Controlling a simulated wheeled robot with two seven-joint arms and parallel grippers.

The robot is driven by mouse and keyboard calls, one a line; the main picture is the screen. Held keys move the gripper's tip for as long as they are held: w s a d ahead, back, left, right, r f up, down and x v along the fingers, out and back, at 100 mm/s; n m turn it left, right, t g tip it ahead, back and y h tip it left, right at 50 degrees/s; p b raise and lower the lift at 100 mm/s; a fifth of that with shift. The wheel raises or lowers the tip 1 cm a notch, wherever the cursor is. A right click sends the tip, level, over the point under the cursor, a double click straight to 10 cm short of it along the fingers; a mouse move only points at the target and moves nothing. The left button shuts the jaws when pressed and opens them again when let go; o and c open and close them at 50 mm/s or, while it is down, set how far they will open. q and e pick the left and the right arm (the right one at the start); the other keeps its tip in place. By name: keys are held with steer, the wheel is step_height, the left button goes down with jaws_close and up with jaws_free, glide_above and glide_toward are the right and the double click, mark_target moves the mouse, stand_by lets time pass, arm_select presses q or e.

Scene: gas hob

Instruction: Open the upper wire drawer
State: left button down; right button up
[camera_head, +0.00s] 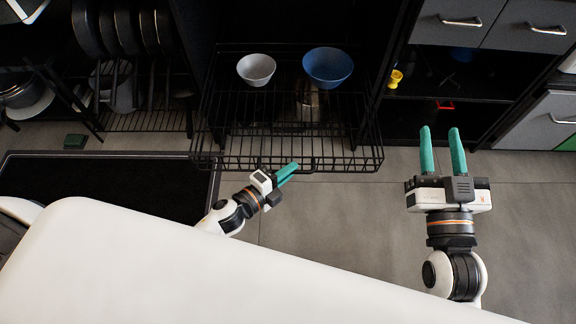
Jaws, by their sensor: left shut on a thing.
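The upper wire drawer (350,157) is a black wire basket pulled partly out of the dark cabinet, its front edge towards me. A grey bowl (256,69) and a blue bowl (328,66) stand in its back part. My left gripper (290,170) has green fingers shut at the middle of the drawer's front edge, on its handle; the fingers hide most of the contact. My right gripper (441,135) is to the right of the drawer, its two green fingers apart and empty, pointing away from me.
A dark mat (100,190) lies on the grey tiled floor at left. A rack with pans (120,30) stands at back left. A shelf at right holds a yellow cup (395,78), below grey drawers (460,20). Floor between the drawer and my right gripper is clear.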

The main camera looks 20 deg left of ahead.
arm_select(q)
steer(key=c, duration=1.5)
jaws_free()
